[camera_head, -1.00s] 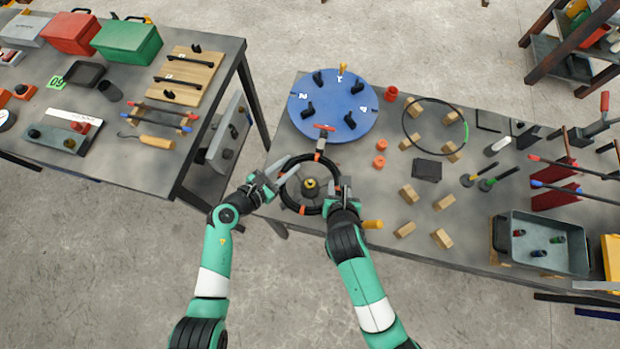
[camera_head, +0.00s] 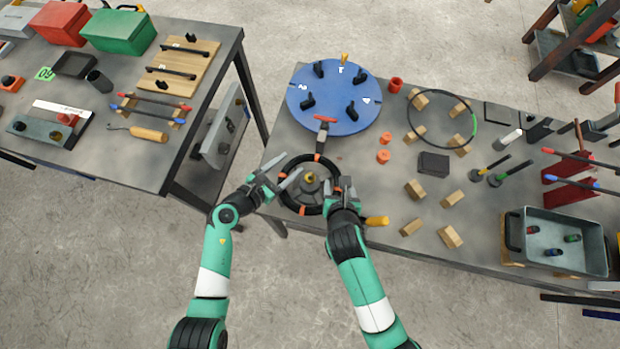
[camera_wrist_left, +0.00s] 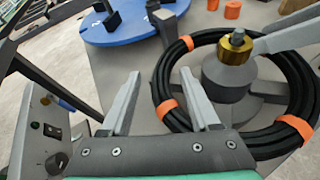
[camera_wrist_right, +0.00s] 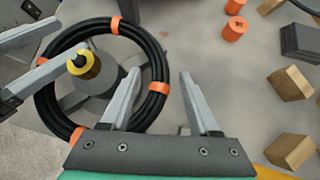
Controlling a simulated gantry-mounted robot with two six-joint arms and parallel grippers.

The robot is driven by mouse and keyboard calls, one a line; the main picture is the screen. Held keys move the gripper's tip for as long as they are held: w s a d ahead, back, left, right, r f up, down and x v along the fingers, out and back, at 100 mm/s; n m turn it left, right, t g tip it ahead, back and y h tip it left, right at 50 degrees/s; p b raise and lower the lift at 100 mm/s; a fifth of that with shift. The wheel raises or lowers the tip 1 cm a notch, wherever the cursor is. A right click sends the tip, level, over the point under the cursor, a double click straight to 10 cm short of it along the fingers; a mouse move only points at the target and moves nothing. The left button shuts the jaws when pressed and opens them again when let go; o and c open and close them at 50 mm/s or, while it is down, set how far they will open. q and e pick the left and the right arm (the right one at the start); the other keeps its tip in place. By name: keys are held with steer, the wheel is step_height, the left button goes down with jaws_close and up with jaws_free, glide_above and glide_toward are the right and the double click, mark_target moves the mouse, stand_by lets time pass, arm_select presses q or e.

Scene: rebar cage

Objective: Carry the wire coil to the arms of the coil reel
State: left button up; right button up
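The wire coil (camera_head: 295,205) is a black ring with orange ties at the near left edge of the right-hand table. It lies around the grey coil reel (camera_head: 311,187), which has a brass-coloured nut on top. The coil also shows in the left wrist view (camera_wrist_left: 168,82) and the right wrist view (camera_wrist_right: 44,105). My left gripper (camera_wrist_left: 162,75) is open at the coil's left side. My right gripper (camera_wrist_right: 158,72) is open at its right side, with the coil between its spread fingers as seen. Whether the coil rests on the reel's arms is hard to tell.
Orange pieces (camera_head: 385,138), wooden blocks (camera_head: 414,189) and a grey tray (camera_head: 590,262) are to the right. The left table (camera_head: 90,155) is across a gap.

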arm_select(q)
steer(key=v, duration=1.2)
arm_select(e)
steer(key=v, duration=1.2)
arm_select(q)
steer(key=shift+r, duration=0.1)
